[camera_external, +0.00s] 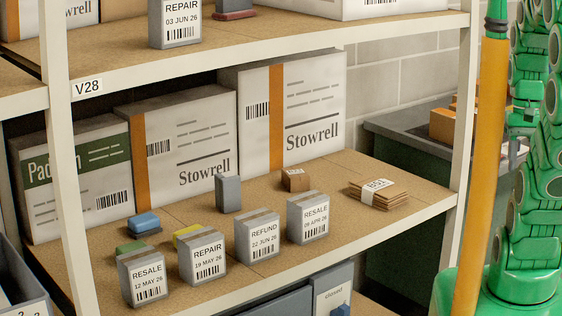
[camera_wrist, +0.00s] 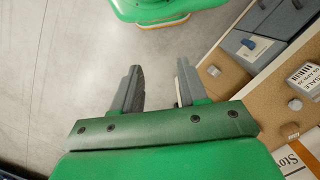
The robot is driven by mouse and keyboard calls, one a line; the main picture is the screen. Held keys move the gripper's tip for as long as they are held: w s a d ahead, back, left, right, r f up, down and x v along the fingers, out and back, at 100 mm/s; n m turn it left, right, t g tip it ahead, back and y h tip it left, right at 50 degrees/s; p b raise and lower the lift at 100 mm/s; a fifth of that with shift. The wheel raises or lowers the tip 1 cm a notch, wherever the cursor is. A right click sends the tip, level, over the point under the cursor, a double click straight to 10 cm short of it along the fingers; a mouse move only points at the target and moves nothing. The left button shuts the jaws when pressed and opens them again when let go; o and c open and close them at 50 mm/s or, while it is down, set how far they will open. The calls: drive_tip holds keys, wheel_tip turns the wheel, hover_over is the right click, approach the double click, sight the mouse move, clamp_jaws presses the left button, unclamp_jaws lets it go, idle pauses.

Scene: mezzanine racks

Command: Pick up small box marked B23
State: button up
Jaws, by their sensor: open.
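A small brown cardboard box (camera_external: 296,180) sits on the middle shelf in the external view, behind the row of grey labelled boxes. It has a small white label on top, too small to read surely as B23. My gripper (camera_wrist: 158,85) shows in the wrist view with its two grey fingers apart and nothing between them. It is over the grey floor, left of the shelf. My gripper is not visible in the external view; only part of my green arm shows at the right.
Grey boxes marked RESALE (camera_external: 310,218), REFUND (camera_external: 258,236) and REPAIR (camera_external: 203,256) line the shelf front. A banded stack of flat cardboard (camera_external: 378,193) lies right of the brown box. Large Stowrell cartons (camera_external: 300,120) stand behind. A white upright (camera_external: 462,100) and yellow post (camera_external: 482,160) stand at right.

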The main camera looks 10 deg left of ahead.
drive_tip(key=shift+o, duration=0.4)
drive_tip(key=o, duration=1)
drive_tip(key=w+a+f+m+g+y, duration=0.1)
drive_tip(key=w+a+m+g+y, duration=0.15)
drive_tip(key=w+a, duration=0.8)
drive_tip(key=w+a+f+m+g+y, duration=0.25)
drive_tip(key=w+a, duration=0.45)
drive_tip(key=w, duration=0.6)
drive_tip(key=m+t+y, duration=0.1)
drive_tip(key=m+y, duration=0.6)
drive_tip(key=m, duration=0.1)
approach(286, 181)
drive_tip(key=v, duration=0.3)
drive_tip(key=shift+d, duration=0.4)
drive_tip(key=shift+a+f, duration=0.15)
drive_tip(key=shift+a, duration=0.25)
drive_tip(key=shift+x, duration=5.75)
